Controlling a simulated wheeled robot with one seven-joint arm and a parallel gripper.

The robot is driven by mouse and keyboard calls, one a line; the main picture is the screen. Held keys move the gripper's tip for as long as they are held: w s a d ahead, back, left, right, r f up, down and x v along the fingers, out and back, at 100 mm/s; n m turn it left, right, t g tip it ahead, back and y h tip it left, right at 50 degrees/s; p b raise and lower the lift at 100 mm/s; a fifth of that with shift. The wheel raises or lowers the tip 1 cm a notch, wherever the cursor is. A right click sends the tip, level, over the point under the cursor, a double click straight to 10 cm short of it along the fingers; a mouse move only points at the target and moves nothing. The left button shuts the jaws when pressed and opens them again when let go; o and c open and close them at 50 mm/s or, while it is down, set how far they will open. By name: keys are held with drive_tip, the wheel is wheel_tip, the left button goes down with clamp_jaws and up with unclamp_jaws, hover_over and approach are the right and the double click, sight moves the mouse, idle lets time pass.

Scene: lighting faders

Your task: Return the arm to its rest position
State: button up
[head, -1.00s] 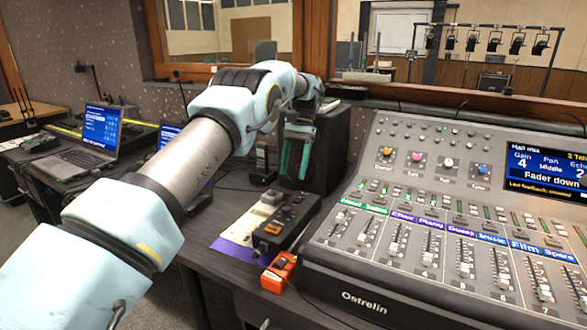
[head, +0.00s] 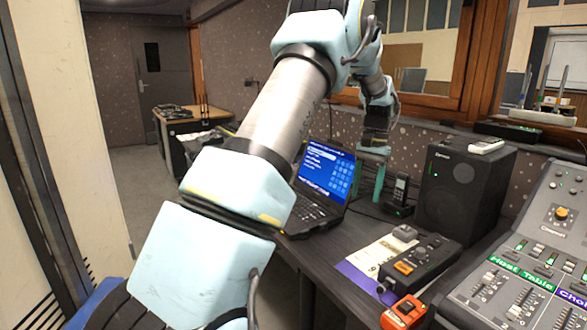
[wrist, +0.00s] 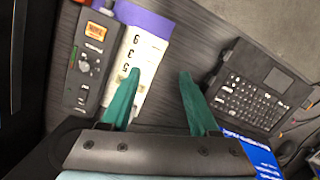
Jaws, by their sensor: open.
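My gripper (head: 370,176) hangs at the end of my raised, bent arm in the head view, with teal fingers pointing down above the dark desk. In the wrist view my gripper (wrist: 155,88) shows its two teal fingers spread apart with nothing between them but bare desk below. The gripper is between the open laptop (head: 322,183) and the black speaker (head: 462,196) in the head view. My arm hides part of the laptop.
The fader console (head: 545,250) is at the right. A black box with an orange label (head: 420,262), an orange device (head: 404,312), a paper sheet (head: 372,258) and a handset (head: 400,190) lie on the desk. A window (head: 420,50) is behind.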

drive_tip(key=s+a+n+t+h, duration=0.1)
drive_tip(key=s+a+n, duration=0.4)
drive_tip(key=a, duration=1.2)
drive_tip(key=s+a+f+t, duration=0.1)
drive_tip(key=s+a, duration=0.3)
drive_tip(key=s, duration=0.3)
drive_tip(key=s+a+f+n+t, duration=0.1)
drive_tip(key=s+a, duration=0.4)
drive_tip(key=s, duration=0.3)
drive_tip(key=shift+a, duration=0.3)
